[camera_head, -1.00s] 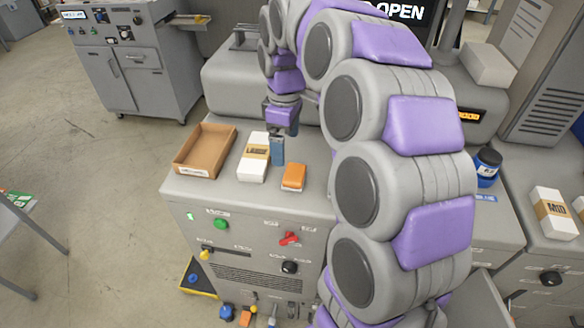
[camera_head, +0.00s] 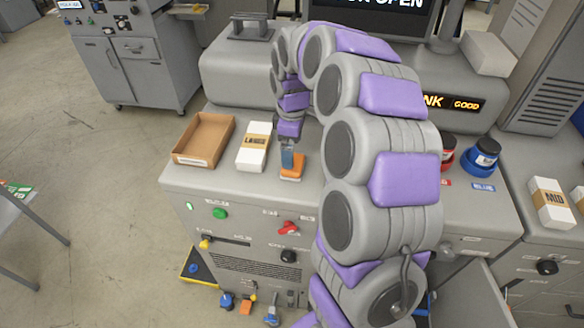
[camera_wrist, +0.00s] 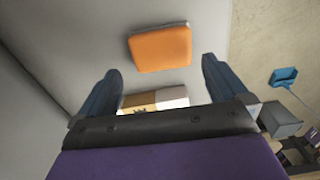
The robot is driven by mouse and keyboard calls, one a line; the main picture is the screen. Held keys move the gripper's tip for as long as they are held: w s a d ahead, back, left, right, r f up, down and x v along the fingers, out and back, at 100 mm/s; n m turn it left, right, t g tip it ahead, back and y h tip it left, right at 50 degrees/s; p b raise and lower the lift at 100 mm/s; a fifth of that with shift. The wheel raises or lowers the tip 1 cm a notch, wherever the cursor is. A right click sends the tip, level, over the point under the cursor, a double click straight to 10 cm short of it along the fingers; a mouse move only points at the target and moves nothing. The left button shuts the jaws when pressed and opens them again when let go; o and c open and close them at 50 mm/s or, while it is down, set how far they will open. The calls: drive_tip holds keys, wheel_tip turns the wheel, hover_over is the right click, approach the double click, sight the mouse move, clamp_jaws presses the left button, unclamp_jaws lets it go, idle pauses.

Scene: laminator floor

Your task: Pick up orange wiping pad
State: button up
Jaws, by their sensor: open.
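The orange wiping pad (camera_head: 292,170) lies flat on the grey machine top, near its front edge. In the wrist view the pad (camera_wrist: 161,49) is beyond the fingertips, roughly midway between them, with clear space on both sides. My gripper (camera_head: 290,157) points down just above the pad and hides part of it in the head view. In the wrist view my gripper (camera_wrist: 161,75) is open, its two blue fingers wide apart with nothing held. I cannot tell exactly how high the fingertips are over the pad.
A white labelled pack (camera_head: 254,147) lies left of the pad, and an open cardboard tray (camera_head: 181,160) is further left. The pack (camera_wrist: 155,100) also shows by the gripper base in the wrist view. Knobs, including a red one (camera_head: 288,227), are on the machine front.

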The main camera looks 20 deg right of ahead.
drive_tip(key=shift+d+f, duration=0.2)
drive_tip(key=shift+f, duration=0.55)
wheel_tip(320, 180, down, 5)
drive_tip(key=shift+s+a+r+b, duration=0.15)
drive_tip(key=shift+b, duration=0.45)
drive_tip(key=c, duration=0.7)
